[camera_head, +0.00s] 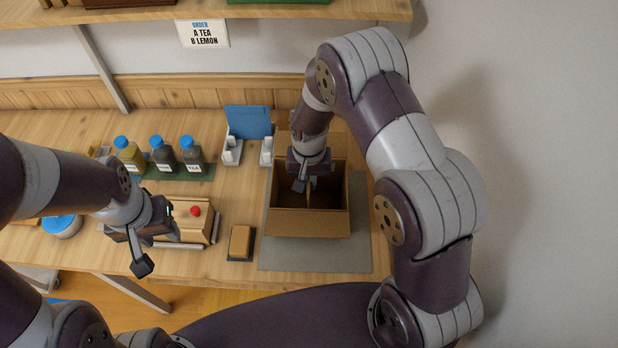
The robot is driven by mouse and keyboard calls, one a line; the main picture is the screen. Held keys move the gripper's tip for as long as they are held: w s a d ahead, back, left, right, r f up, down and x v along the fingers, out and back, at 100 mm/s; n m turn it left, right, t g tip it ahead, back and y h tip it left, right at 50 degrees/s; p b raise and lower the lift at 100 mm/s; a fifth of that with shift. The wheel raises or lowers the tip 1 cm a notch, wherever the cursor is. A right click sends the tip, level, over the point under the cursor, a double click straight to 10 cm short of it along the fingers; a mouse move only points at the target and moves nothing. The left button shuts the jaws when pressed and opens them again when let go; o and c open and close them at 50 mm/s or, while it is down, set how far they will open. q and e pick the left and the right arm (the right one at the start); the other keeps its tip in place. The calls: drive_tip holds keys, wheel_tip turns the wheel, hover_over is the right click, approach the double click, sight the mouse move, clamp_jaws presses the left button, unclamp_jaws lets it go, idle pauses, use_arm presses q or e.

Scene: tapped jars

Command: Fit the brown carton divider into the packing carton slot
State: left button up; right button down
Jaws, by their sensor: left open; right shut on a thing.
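The open packing carton (309,222) stands on a grey mat (315,258) at the right of the counter. My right gripper (305,184) reaches down into the carton from its far side. It is shut on the brown carton divider (309,199), of which only a narrow upright strip shows inside the carton. The gripper hides much of the divider, and the slot cannot be made out, so I cannot tell how deep the divider sits. My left gripper (158,246) is open and empty near the counter's front edge, left of the carton.
A wooden box with a red knob (195,211) is beside my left gripper. A brown block (240,241) lies left of the mat. Several blue-capped bottles (191,155), a blue panel (248,122) and white holders (232,150) stand behind. A wall is at the right.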

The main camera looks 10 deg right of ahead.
drive_tip(key=shift+f+b, duration=1.3)
drive_tip(key=shift+f, duration=0.6)
drive_tip(key=c, duration=1.2)
unclamp_jaws()
wheel_tip(320, 180, up, 13)
drive_tip(key=shift+f+b, duration=0.1)
drive_tip(key=shift+b, duration=0.95)
